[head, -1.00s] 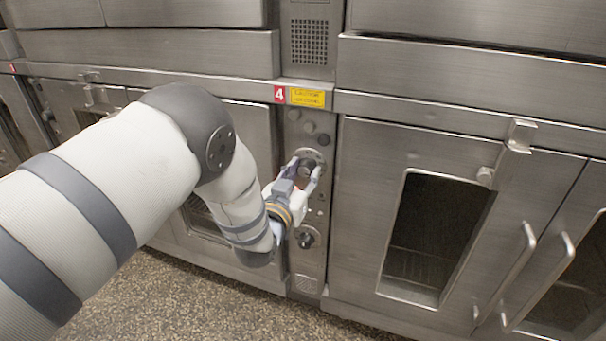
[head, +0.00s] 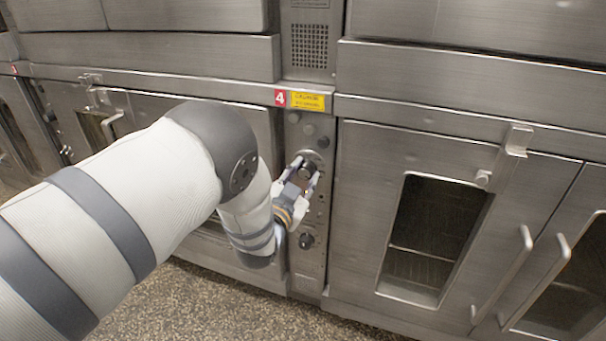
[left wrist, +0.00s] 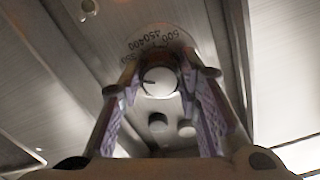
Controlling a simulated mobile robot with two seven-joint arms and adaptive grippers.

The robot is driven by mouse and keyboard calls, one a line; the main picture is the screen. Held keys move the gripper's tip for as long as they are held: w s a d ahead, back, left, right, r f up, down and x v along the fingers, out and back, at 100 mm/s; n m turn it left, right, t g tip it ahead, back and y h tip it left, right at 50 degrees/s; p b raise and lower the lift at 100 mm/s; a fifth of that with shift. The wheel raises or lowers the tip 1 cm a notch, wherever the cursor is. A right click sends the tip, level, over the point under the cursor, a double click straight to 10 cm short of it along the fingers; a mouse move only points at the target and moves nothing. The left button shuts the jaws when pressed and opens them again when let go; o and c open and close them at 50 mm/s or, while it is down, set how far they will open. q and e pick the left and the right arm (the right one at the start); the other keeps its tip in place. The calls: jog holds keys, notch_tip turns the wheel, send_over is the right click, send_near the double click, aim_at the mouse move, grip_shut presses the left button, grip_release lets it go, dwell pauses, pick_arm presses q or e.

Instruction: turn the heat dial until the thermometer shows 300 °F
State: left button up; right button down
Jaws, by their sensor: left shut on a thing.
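The heat dial (head: 308,169) is a dark round knob on the narrow steel control panel between the oven doors. In the left wrist view its pale round face (left wrist: 160,80) has a short dark mark at the left. A curved scale (left wrist: 152,42) behind it carries numbers such as 500, 450 and 400. My left gripper (head: 306,172) is shut on the dial, with one finger on each side of it. Its fingers partly cover the scale. I cannot make out a thermometer reading. My right gripper is not in view.
A second dark knob (head: 307,240) sits lower on the same panel, close below my gripper. Small round buttons (head: 308,129) sit above the dial. An oven door (head: 365,180) with a window and handles is at the right. The speckled floor (head: 205,300) is clear.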

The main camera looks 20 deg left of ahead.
pick_arm(q)
jog(key=shift+m, duration=0.6)
jog(key=o, duration=1.1)
jog(key=shift+o, duration=0.2)
jog(key=s, duration=1.2)
jog(key=shift+a, duration=0.2)
